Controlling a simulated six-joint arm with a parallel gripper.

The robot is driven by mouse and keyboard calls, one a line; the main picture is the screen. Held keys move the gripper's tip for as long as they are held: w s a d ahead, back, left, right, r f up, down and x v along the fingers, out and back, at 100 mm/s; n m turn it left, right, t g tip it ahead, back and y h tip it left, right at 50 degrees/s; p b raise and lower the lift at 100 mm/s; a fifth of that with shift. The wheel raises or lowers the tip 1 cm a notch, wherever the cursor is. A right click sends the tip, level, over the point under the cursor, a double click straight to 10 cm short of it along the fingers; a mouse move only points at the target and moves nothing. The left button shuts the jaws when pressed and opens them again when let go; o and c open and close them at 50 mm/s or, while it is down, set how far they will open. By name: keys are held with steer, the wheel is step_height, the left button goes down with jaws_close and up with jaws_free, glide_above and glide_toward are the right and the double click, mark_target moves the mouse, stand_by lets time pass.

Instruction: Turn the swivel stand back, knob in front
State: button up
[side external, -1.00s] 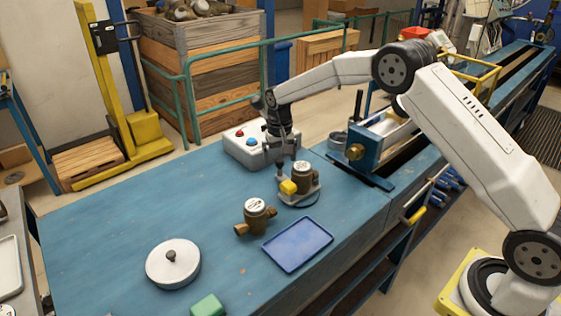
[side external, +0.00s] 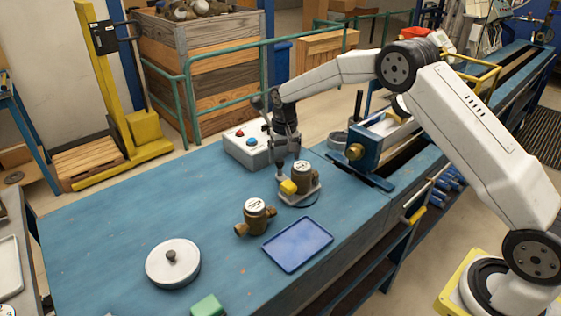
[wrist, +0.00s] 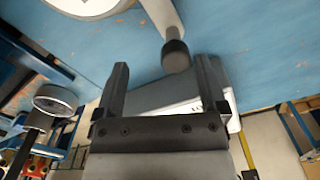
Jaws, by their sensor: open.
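The swivel stand (side external: 305,200) is a pale plate on a dark round base, bearing a brass meter (side external: 301,178) with a white dial. My gripper (side external: 287,172) is open, pointing down close above the yellow block; contact is unclear in the side view. In the wrist view, a dark cylindrical knob (wrist: 176,56) on a pale bar shows beyond and between the open fingers (wrist: 160,75). I cannot tell whether it belongs to the stand.
A second brass meter (side external: 255,215), a blue tray (side external: 297,245), a white round lid (side external: 173,264) and a green block (side external: 207,306) lie nearby. A button box (side external: 247,150) stands behind. A blue clamp fixture (side external: 365,152) stands right.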

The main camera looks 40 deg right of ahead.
steer(key=shift+d, duration=0.25)
